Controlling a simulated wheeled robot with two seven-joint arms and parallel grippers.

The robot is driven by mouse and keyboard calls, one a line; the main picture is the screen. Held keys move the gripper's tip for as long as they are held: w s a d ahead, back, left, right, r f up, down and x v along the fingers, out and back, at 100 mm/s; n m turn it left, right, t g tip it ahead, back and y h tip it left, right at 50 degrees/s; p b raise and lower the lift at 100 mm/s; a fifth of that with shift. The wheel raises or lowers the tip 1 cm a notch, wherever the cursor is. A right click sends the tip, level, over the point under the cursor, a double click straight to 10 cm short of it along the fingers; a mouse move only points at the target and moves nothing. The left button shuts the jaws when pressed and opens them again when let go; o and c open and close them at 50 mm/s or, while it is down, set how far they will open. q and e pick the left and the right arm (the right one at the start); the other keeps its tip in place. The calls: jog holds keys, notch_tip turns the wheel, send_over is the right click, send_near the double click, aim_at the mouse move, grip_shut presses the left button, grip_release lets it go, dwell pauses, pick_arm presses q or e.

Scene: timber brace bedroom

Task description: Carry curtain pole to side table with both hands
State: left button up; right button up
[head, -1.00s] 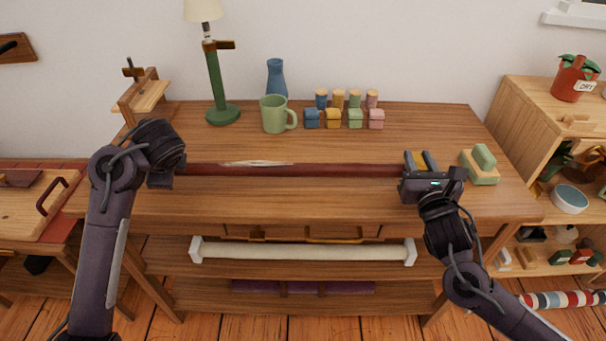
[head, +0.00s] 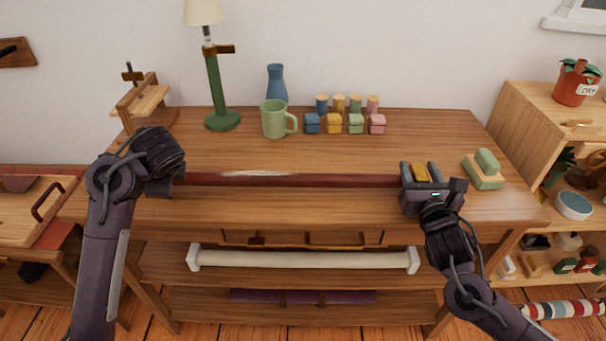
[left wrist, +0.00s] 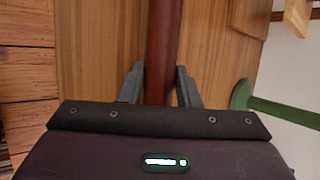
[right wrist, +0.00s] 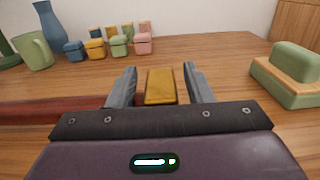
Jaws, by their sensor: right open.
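The curtain pole (head: 300,181), dark red with a pale worn streak, runs left to right over the wooden workbench (head: 300,215). I cannot tell whether this block is part of the pole. A low table (head: 18,228) stands at the left.
A lamp (head: 215,90), green mug (head: 275,118), blue vase (head: 277,82) and several small coloured boxes stand behind the pole. A green-topped block (head: 485,170) lies right of my right gripper. A white roller (head: 300,260) rests on the shelf below. A shelf unit (head: 530,105) stands right.

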pick_arm(q)
jog(key=shift+o, duration=0.3)
jog(key=v, duration=0.7)
jog(key=shift+s+d+r, duration=0.1)
jog(key=shift+s+r, duration=0.1)
jog(key=shift+r, duration=0.05)
pick_arm(e)
jog(key=shift+s+f, duration=0.15)
jog(key=shift+f, duration=0.45)
jog(key=o, duration=0.8)
jog(key=shift+s+d, duration=0.1)
pick_arm(q)
jog(key=shift+d, duration=0.1)
pick_arm(e)
jog(key=shift+r, duration=0.1)
jog(key=shift+s+a, duration=0.2)
jog(key=shift+s, duration=0.15)
jog(key=s, duration=1.1)
jog(key=shift+d+r, duration=0.25)
jog(key=shift+r, duration=0.15)
